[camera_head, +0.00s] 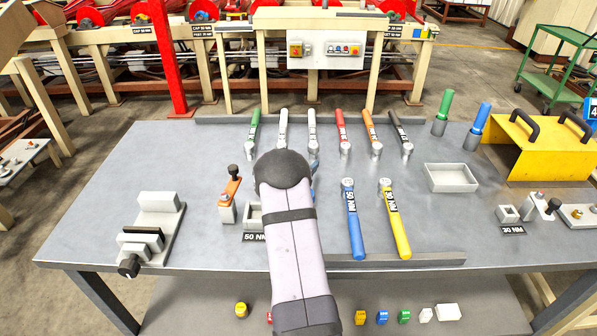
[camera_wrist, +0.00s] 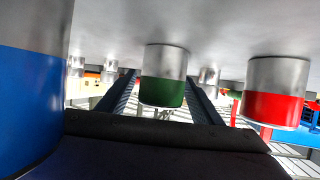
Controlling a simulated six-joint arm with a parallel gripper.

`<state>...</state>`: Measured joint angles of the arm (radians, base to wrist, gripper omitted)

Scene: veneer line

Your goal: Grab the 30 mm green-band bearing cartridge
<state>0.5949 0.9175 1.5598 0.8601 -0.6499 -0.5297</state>
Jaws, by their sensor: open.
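The green-band bearing cartridge (camera_wrist: 163,74) is a silver cylinder with a green band, in the middle of the wrist view. It joins a grey surface that fills the top of that view, so the view looks upside down. My gripper (camera_wrist: 161,88) is open, with one dark finger on each side of the green cartridge in the picture. I see no contact, and I cannot tell the depth between them. No size mark is legible. In the head view my own arm covers the gripper, and I cannot make out this cartridge there.
A blue-band cylinder (camera_wrist: 32,75) stands close at the left; a red-band one (camera_wrist: 275,92) is at the right. Smaller silver cylinders (camera_wrist: 208,76) stand behind. On the table (camera_head: 120,190), coloured wrenches (camera_head: 353,220), a grey tray (camera_head: 452,178) and a yellow stand (camera_head: 540,150) surround my arm.

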